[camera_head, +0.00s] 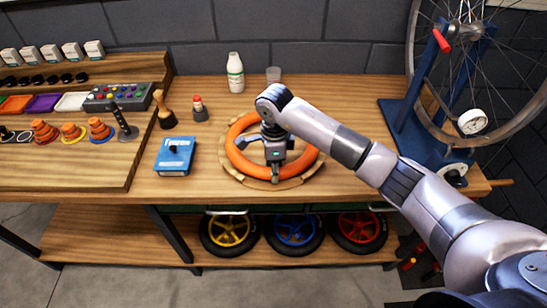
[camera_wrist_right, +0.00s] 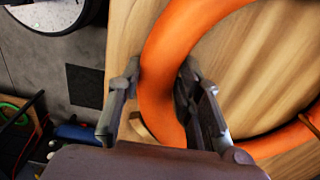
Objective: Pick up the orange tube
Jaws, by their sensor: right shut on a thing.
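The orange tube (camera_head: 236,158) is a thick ring lying on a pale wooden ring-shaped holder (camera_head: 249,181) in the middle of the bench. My right gripper (camera_head: 276,176) points down over the near part of the ring and partly hides it. In the right wrist view, the fingers of my right gripper (camera_wrist_right: 160,80) stand on either side of the orange tube (camera_wrist_right: 163,62) and are shut on it. I cannot tell whether the tube is clear of its holder. My left gripper is not in view.
A blue box (camera_head: 174,157) lies left of the ring. A white bottle (camera_head: 235,72) and a grey cup (camera_head: 273,74) stand behind it. A bike wheel in a blue stand (camera_head: 405,118) is at the right. Several small wheels (camera_head: 294,232) sit on the shelf below.

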